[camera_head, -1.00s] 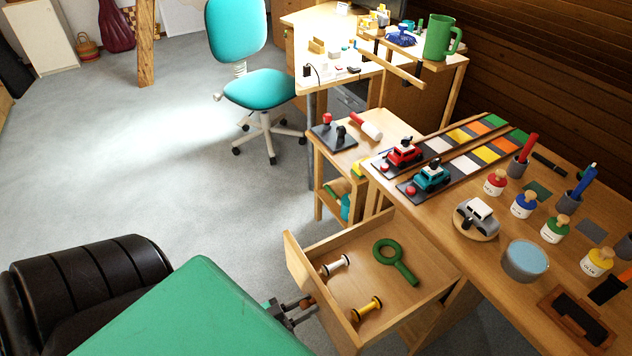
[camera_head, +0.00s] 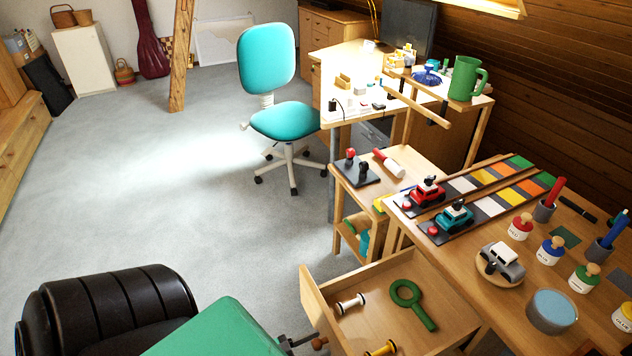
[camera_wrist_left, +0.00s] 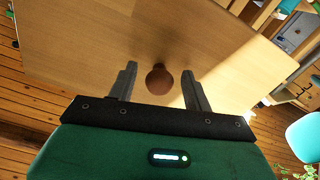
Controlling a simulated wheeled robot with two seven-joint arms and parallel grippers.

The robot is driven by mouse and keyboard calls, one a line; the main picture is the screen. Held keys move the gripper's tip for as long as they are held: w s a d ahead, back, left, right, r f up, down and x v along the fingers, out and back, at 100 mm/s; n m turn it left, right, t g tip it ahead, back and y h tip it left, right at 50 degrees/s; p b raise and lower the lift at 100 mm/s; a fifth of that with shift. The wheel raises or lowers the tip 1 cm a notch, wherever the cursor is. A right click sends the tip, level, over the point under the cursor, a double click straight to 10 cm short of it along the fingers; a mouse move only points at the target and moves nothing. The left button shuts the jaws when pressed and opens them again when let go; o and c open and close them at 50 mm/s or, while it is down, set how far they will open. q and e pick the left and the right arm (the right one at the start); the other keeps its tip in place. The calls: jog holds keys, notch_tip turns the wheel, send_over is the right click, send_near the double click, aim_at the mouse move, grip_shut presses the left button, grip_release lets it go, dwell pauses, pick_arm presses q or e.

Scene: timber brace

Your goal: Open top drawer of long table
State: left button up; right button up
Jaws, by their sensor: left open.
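The top drawer (camera_head: 395,275) of the long table (camera_head: 480,270) stands pulled out, with its inside showing. In the head view its round brown knob (camera_head: 320,343) is at the bottom edge, on the drawer front. My left gripper (camera_head: 300,343) is just left of the knob and partly cut off by the frame. In the left wrist view the knob (camera_wrist_left: 159,80) shows between the two spread fingers (camera_wrist_left: 159,88), with a gap on each side, against the pale wooden front. My right gripper is not in view.
In the drawer lie a green ring-handled piece (camera_head: 412,303), a white spool (camera_head: 350,304) and a yellow spool (camera_head: 382,349). Toy cars, jars and cups stand on the tabletop. A teal chair (camera_head: 282,120) stands behind on open grey floor.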

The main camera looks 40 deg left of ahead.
pick_arm(q)
jog(key=b+v, duration=0.1)
jog(key=v, duration=1.2)
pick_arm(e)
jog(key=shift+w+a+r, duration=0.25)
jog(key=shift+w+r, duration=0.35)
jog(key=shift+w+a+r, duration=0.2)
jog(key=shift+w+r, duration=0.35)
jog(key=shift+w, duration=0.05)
pick_arm(q)
jog(key=shift+s, duration=0.1)
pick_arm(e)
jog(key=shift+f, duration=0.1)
